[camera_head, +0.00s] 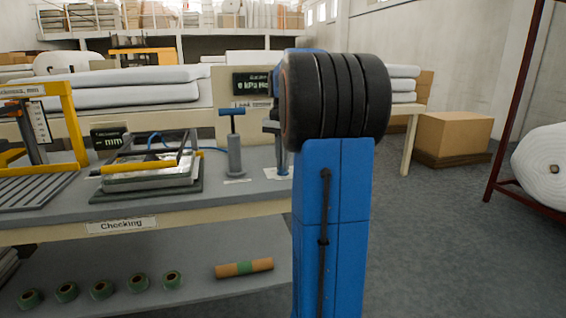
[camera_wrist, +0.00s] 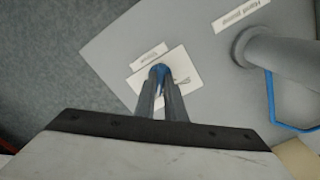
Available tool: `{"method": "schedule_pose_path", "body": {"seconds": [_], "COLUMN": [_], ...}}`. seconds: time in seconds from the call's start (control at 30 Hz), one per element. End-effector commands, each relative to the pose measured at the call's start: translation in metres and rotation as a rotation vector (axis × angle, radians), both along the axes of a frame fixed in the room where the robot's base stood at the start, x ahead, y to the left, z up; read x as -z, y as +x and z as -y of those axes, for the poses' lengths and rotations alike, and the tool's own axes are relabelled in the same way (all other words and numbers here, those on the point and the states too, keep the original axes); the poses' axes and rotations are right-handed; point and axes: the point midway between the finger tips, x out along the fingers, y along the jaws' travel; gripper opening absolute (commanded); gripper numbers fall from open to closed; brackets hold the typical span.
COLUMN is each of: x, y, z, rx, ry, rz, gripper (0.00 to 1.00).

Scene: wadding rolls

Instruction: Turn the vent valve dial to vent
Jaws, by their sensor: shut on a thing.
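The vent valve dial (camera_wrist: 159,69) shows in the wrist view as a small blue piece between my fingertips. It sits over a white plate (camera_wrist: 140,83) with small markings, beside a label (camera_wrist: 150,55), near the corner of the grey bench. My gripper (camera_wrist: 160,76) points down at the plate and is shut on the dial. The fingers cover most of the dial, so I cannot tell which mark it points to. In the head view my blue arm stands in front, and the gripper is partly hidden behind it, above the white plate (camera_head: 273,173).
A hand pump (camera_head: 235,155) with a blue handle stands left of the valve; its blue hose runs left to a tray-like fixture (camera_head: 150,172). A dark display (camera_head: 252,83) stands behind. Rolls lie on the bench's lower shelf (camera_head: 190,260).

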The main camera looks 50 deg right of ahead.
Motion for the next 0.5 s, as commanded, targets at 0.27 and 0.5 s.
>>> {"method": "schedule_pose_path", "body": {"seconds": [0.27, 0.5], "x": [-0.0009, -0.0007], "y": [0.0003, 0.0002], "z": [0.0002, 0.0003], "rx": [0.003, 0.002], "ry": [-0.002, -0.002], "rz": [0.002, 0.002], "gripper": [0.00, 0.29]}}
